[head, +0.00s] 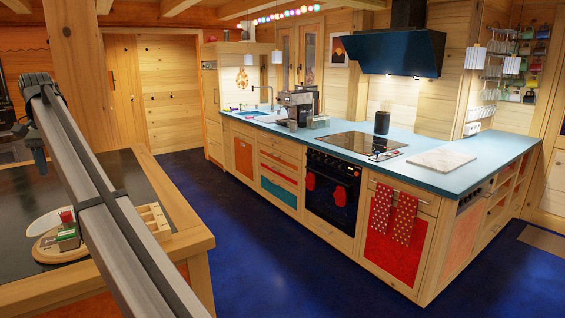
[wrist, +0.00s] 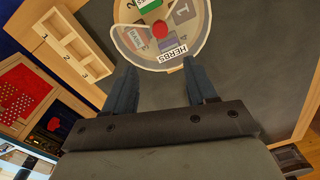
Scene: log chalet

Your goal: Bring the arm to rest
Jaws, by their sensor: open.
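My gripper (wrist: 162,82) is open in the wrist view. Its two dark fingers are apart, with only dark worktop seen between them. Past the fingertips is a round tray (wrist: 199,48) with a red knob, a green block and labelled parts, one reading "HERBS". My arm (head: 95,200) crosses the left of the head view, slanting from the bottom edge up to the upper left.
The round tray (head: 45,256) stands on the dark-topped island (head: 120,172) at the left. A light wooden rack with numbered compartments (wrist: 62,36) lies beside it. The blue counter (head: 455,160) carries a coffee machine, hob and pale board. The blue floor (head: 250,235) between is clear.

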